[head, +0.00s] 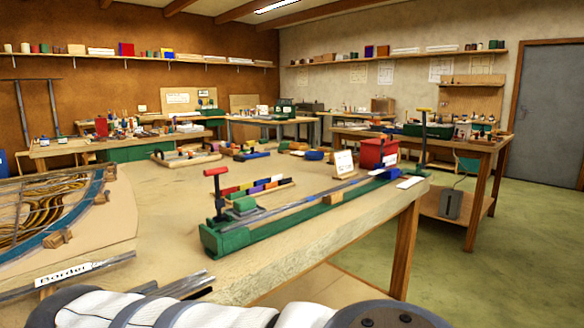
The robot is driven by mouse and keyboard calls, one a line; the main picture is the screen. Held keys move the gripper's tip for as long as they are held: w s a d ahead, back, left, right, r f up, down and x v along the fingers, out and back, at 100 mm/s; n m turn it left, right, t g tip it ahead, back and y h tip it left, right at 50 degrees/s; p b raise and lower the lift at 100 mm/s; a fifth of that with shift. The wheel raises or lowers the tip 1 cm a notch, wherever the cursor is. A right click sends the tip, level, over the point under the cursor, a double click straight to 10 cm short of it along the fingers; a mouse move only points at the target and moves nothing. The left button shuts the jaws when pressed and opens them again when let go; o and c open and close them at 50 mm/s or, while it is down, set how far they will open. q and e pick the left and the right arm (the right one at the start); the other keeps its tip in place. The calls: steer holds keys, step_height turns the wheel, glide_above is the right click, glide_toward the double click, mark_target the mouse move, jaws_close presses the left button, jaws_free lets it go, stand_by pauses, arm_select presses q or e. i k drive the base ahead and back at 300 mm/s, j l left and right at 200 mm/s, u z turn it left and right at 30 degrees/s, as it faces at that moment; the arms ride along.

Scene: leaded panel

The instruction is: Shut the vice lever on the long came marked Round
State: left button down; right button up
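A long green lead vice (270,226) lies along the right edge of the workbench. A long grey came (300,206) runs along it. A lever with a red handle (216,172) stands upright at its near end. Neither gripper is in view.
Grey cames lie by a "Border" sign (70,272) at the near left. A leaded panel (50,215) lies at left. Coloured blocks (255,188) and a red bin (377,153) stand behind the vice. Bare bench top (160,195) lies between panel and vice.

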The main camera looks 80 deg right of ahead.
mark_target(220, 203)
steer(key=z, duration=2.5)
